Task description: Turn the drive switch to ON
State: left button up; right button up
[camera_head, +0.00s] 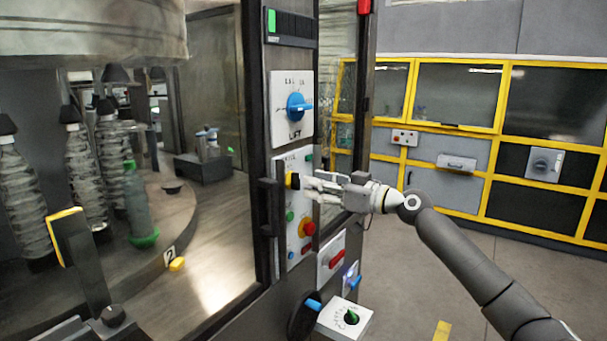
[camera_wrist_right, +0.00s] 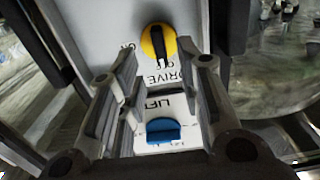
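In the head view the yellow switch (camera_head: 292,180) sits on the white control panel. My right gripper (camera_head: 303,185) is close in front of it. In the right wrist view its fingers (camera_wrist_right: 157,65) are apart with nothing between them, and the switch lies beyond the tips. My left gripper is not in view.
A blue LIFT switch (camera_head: 298,106) is above the drive switch. A red button (camera_head: 308,228) and a green button (camera_head: 290,216) sit below. A white box with a green knob (camera_head: 351,316) projects lower down. Open floor lies to the right, before yellow-framed cabinets (camera_head: 440,125).

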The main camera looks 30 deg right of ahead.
aim_at(300, 181)
jog(key=p+x, duration=0.1)
jog(key=x, duration=0.2)
jog(key=shift+w+r, duration=0.1)
jog(key=shift+w, duration=0.05)
jog(key=shift+w+a+p, duration=0.3)
jog(key=shift+w+p, duration=0.1)
jog(key=shift+w, duration=0.15)
jog(key=shift+c, duration=0.5)
grip_shut()
